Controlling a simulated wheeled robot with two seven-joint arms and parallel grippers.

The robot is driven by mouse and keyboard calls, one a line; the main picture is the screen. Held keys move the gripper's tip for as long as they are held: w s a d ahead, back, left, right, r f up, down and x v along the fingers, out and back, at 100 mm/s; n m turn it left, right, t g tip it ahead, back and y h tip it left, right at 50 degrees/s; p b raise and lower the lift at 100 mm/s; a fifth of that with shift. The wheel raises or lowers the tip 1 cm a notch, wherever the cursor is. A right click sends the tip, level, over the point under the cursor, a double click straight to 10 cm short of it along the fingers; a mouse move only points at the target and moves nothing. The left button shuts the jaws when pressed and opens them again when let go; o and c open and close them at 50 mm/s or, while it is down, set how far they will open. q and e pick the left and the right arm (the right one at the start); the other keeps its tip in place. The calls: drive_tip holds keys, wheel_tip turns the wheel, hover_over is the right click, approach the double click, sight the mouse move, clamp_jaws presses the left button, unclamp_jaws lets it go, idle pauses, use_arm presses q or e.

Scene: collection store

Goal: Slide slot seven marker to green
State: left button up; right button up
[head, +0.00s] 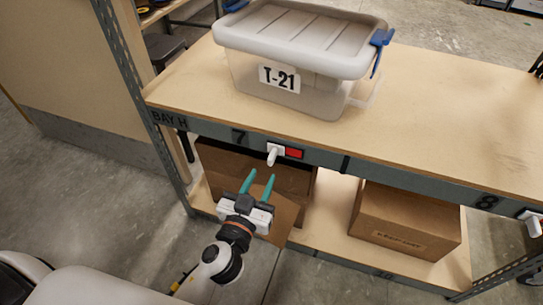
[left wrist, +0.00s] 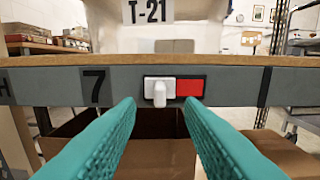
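The slot seven marker (head: 274,153) is a small white slider with a knob on the shelf's grey front edge, right of the number 7. A red patch (head: 293,153) shows to its right; no green shows. The left wrist view also shows the marker (left wrist: 160,91) between and beyond my fingertips, with the red patch (left wrist: 190,88) beside it. My left gripper (head: 258,180), with teal fingers, is open and empty, just below and in front of the marker, apart from it. My right gripper is not in view.
A lidded clear bin labelled T-21 (head: 290,50) stands on the upper shelf (head: 440,125) above the marker. Cardboard boxes (head: 405,222) sit on the lower shelf. A slot eight marker (head: 531,223) is at the far right. Open floor (head: 85,190) lies left.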

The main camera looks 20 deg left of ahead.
sight(269, 163)
use_arm(q)
drive_tip(key=w, duration=0.7)
drive_tip(key=shift+w+d+p, duration=0.1)
drive_tip(key=shift+w+p, duration=0.2)
drive_tip(key=shift+p, duration=0.05)
drive_tip(key=shift+c, duration=0.4)
clamp_jaws()
